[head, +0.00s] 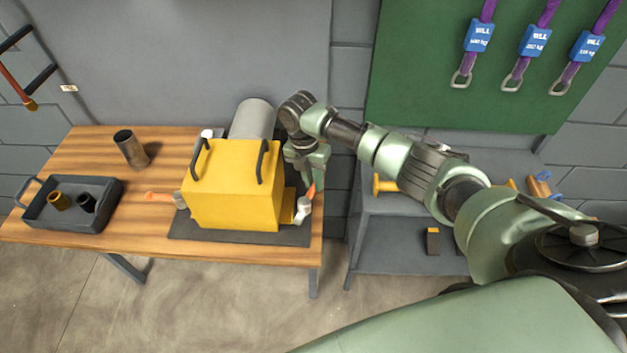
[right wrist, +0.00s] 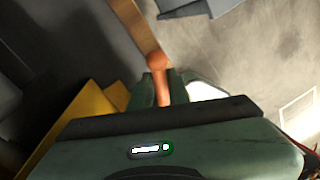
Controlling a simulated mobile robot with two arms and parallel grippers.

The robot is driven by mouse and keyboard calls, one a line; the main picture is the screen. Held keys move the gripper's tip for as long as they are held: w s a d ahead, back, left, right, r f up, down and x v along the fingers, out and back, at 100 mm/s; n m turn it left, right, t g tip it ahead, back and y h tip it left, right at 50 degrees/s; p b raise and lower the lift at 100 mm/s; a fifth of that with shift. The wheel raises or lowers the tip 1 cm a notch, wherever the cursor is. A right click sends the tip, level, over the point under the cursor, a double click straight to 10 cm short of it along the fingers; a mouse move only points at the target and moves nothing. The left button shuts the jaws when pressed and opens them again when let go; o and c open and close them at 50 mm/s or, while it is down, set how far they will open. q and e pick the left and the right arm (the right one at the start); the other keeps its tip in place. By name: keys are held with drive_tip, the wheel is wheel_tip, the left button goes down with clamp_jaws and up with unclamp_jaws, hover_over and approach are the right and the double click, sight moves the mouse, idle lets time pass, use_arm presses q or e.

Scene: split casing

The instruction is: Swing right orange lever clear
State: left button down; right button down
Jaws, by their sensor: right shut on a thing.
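The yellow casing (head: 235,190) sits on a dark mat (head: 215,234) on the wooden bench, with two black handles on top and a grey cylinder (head: 252,120) behind it. The right orange lever (head: 311,191) stands roughly upright at the casing's right side, above a pale pivot fitting (head: 302,209). My right gripper (head: 313,174) is shut on this lever from above. In the right wrist view the lever (right wrist: 161,88) shows between the fingers (right wrist: 165,90), its round knob beyond them. The left orange lever (head: 160,197) points out to the left. My left gripper is not in view.
A dark tray (head: 38,216) with two small cups lies at the bench's left, and a dark metal tube (head: 131,149) stands behind it. A grey shelf (head: 405,255) stands right of the bench, across a gap. Slings hang on a green board (head: 420,75).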

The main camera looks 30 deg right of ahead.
drive_tip(key=c, duration=1.3)
unclamp_jaws()
drive_tip(key=shift+c, duration=0.2)
wheel_tip(320, 180, up, 8)
drive_tip(key=b, duration=0.1)
drive_tip(key=shift+w+a+f+b, duration=0.15)
drive_tip(key=shift+w+a+b, duration=0.25)
drive_tip(key=shift+w, duration=0.05)
drive_tip(key=shift+c, duration=0.3)
